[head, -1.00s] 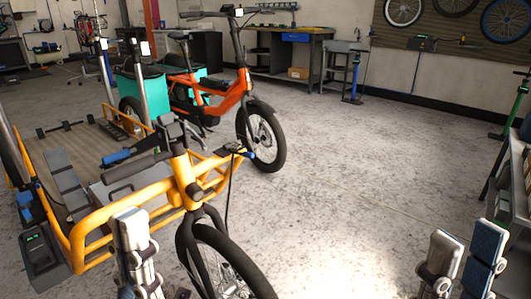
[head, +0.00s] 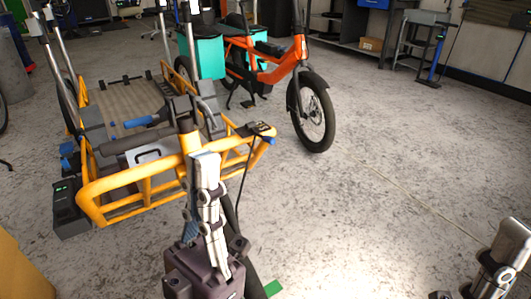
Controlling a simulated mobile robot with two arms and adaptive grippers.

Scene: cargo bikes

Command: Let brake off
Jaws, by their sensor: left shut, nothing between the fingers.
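I cannot make out the brake's setting. My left gripper (head: 205,160) is shut and empty, pointing up in front of the bike's head tube and hiding part of the front wheel. I cannot tell whether it touches the bike. My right gripper (head: 500,255) is at the lower right, cut off by the picture edge, away from the bike.
An orange cargo bike (head: 265,68) with teal bags stands behind. A dark box with a green display (head: 68,205) is at the yellow bike's left. A blue stand (head: 433,58) and a workbench are at the back.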

